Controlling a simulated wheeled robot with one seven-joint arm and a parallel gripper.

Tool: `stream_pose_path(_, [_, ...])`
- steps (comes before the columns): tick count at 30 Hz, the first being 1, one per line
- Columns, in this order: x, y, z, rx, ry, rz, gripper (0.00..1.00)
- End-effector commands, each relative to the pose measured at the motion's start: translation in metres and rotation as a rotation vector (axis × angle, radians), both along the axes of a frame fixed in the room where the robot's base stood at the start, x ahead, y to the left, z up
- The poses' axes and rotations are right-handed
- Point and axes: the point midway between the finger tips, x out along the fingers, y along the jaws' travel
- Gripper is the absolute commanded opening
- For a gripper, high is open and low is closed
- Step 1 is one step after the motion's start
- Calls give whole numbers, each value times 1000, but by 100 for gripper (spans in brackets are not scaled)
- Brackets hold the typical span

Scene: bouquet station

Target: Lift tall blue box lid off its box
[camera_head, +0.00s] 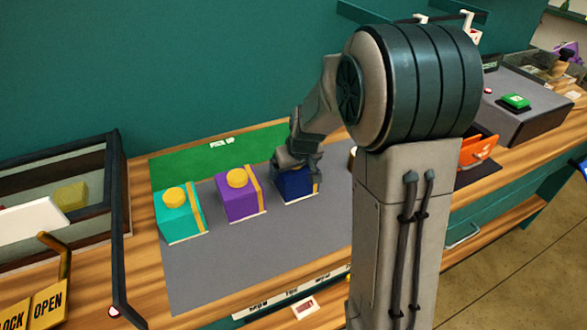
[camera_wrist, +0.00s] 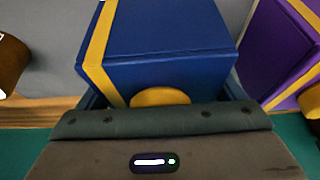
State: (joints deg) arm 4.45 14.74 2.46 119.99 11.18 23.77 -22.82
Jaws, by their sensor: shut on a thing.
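The blue box (camera_head: 293,187) stands at the right of the row on the grey mat, with a yellow band. My gripper (camera_head: 298,168) is over its top and hides much of it. In the wrist view the box's blue lid (camera_wrist: 175,77) fills the middle, with a yellow round knob (camera_wrist: 160,97) close against my gripper's palm. My gripper is shut on the lid. The fingertips are mostly hidden, and I cannot tell whether there is a gap between lid and box.
A purple box (camera_head: 238,196) and a teal box (camera_head: 180,214), both with yellow knobs, stand to the left on the grey mat (camera_head: 225,262). A glass-sided case (camera_head: 125,185) is at the far left. An orange bin (camera_head: 478,150) is to the right.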

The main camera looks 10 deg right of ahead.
Motion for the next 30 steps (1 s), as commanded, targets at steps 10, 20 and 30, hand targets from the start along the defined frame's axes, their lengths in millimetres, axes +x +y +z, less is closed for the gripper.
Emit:
stream_pose_path(10, [1, 0, 32, 0, -7, 1, 67])
stream_pose_path(20, [21, -56, 73, 0, -4, -6, 67])
stream_pose_path(30, [37, -102, 104, 0, -1, -1, 67])
